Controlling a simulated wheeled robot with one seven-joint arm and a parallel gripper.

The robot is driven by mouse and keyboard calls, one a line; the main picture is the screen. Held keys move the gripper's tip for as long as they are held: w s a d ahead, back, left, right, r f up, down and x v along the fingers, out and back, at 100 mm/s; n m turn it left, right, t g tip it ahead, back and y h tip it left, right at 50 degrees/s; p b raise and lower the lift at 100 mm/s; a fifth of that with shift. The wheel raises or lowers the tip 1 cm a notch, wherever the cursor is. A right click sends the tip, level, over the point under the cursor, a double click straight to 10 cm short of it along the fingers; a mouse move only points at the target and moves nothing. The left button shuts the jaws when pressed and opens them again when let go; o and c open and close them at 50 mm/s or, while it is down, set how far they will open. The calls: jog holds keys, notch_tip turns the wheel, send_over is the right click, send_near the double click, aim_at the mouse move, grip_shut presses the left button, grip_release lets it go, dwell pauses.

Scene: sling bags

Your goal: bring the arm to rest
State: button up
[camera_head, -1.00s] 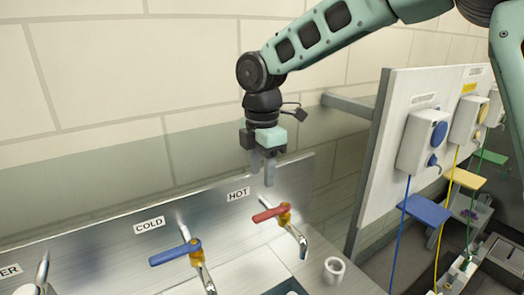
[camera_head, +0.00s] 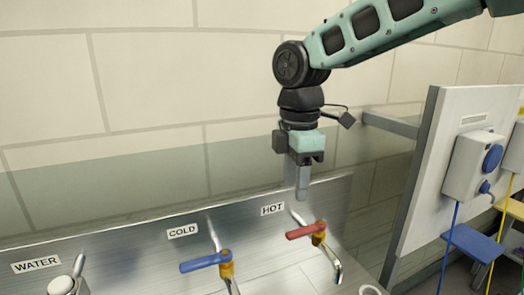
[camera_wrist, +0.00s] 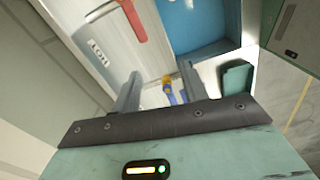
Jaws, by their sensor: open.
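My gripper (camera_head: 303,178) hangs from my arm, fingers pointing down, above the back of the steel sink near the HOT label (camera_head: 272,209). In the wrist view my gripper (camera_wrist: 158,88) shows its two fingers apart with nothing held between them. The red-handled tap (camera_head: 306,230) stands below and slightly right of the fingers, apart from them. It also shows at the top of the wrist view (camera_wrist: 132,20).
A blue-handled tap (camera_head: 206,262) by the COLD label and a WATER fitting (camera_head: 62,285) stand to the left. The tiled wall is behind.

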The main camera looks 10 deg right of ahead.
jog(key=s+d+f+m+b, duration=0.1)
jog(key=s+f+m, duration=0.5)
jog(key=s, duration=0.6)
jog(key=s+d+f+m+b, duration=0.2)
jog(key=s+f+m+b, duration=0.2)
jog(key=s+f, duration=0.6)
jog(key=shift+s+m+y, duration=0.3)
jog(key=shift+s+m, duration=0.6)
jog(key=shift+s, duration=0.05)
jog(key=shift+f, duration=0.1)
